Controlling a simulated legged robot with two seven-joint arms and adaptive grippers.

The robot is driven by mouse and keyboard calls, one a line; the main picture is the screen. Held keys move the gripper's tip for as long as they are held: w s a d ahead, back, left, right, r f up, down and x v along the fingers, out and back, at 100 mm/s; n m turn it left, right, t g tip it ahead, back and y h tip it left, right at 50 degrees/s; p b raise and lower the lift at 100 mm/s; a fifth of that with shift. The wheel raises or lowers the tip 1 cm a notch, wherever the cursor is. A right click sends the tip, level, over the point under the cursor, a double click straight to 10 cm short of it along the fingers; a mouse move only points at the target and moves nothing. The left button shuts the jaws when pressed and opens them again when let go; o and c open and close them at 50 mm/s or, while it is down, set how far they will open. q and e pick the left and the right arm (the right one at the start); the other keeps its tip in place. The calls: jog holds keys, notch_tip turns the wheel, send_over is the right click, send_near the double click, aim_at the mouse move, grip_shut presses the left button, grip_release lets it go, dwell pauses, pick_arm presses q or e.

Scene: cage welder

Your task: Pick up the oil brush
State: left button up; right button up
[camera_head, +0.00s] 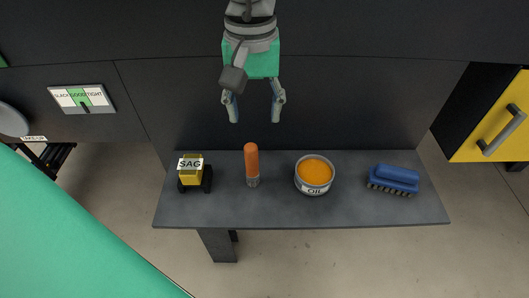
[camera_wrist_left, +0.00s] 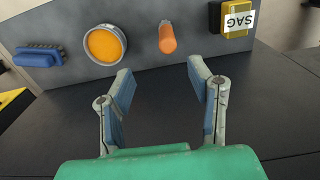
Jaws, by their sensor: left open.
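The oil brush (camera_head: 251,163), which I take to be the upright item with an orange handle and a grey lower end, stands on a dark shelf (camera_head: 290,218). My right gripper is not in view.
A tin of orange oil (camera_head: 314,173) stands right of the brush, and a blue scrubbing brush (camera_head: 394,179) lies farther right. A yellow block marked SAG (camera_head: 191,174) is on the left. A dark panel (camera_head: 330,110) rises behind the shelf. A yellow door (camera_head: 495,125) is at right.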

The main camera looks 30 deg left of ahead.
aim_at(252, 158)
pick_arm(q)
jog(key=f+b, duration=0.1)
jog(key=f, duration=0.7)
jog(key=shift+s+f, duration=0.15)
jog(key=shift+s, duration=0.05)
jog(key=f, duration=0.2)
jog(key=a+f+b, duration=0.1)
jog(key=f, duration=0.1)
jog(key=shift+w+a+f, duration=0.1)
jog(key=shift+f, duration=0.25)
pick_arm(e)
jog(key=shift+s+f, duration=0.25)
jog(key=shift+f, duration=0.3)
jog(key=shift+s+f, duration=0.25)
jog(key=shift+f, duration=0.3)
pick_arm(q)
jog(key=c, duration=0.5)
grip_shut()
